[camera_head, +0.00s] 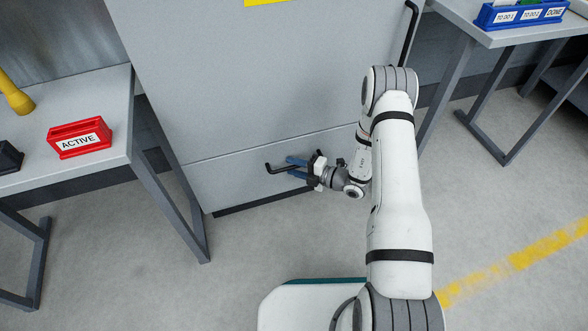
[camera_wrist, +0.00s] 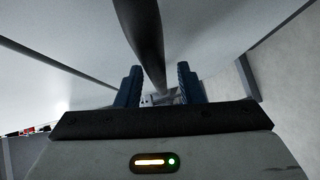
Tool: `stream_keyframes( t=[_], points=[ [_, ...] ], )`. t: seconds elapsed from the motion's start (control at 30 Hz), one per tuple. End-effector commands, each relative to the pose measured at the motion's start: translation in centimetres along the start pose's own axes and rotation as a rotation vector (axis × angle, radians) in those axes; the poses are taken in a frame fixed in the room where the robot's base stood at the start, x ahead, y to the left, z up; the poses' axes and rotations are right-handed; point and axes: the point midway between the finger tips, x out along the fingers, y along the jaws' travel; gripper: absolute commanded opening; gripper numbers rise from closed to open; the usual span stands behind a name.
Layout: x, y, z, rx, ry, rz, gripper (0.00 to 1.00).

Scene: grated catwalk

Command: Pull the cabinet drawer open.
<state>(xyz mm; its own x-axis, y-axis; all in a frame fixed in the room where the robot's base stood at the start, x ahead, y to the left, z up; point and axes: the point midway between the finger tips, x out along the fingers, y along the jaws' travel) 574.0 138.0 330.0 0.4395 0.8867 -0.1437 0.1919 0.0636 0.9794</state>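The grey cabinet (camera_head: 250,80) stands in the middle of the head view. Its drawer front (camera_head: 225,182) is the low panel below a thin seam, and it looks flush with the cabinet. A black bar handle (camera_head: 273,168) sticks out from the drawer front. My gripper (camera_head: 293,167) has blue fingers and is at the handle. In the wrist view the dark handle bar (camera_wrist: 147,45) runs between the two spread fingers of my gripper (camera_wrist: 160,88), with a visible gap on the right side. The handle's right part is hidden by my gripper in the head view.
A left table (camera_head: 110,100) holds a red ACTIVE bin (camera_head: 79,147); its leg stands close to the cabinet. A right table (camera_head: 460,18) holds a blue bin (camera_head: 520,14). A tall black handle (camera_head: 408,35) is on the cabinet's upper part. The floor before the drawer is clear.

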Motion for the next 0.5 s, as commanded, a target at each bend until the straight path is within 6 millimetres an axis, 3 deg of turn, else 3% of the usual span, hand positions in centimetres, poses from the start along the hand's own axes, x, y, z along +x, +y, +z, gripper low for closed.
stream_keyframes(
  t=[0.3,0.5],
  points=[
    [0.43,0.05,0.01,0.000,-0.001,0.000,0.34],
    [0.42,0.04,0.01,0.000,0.000,0.000,0.19]
  ],
)
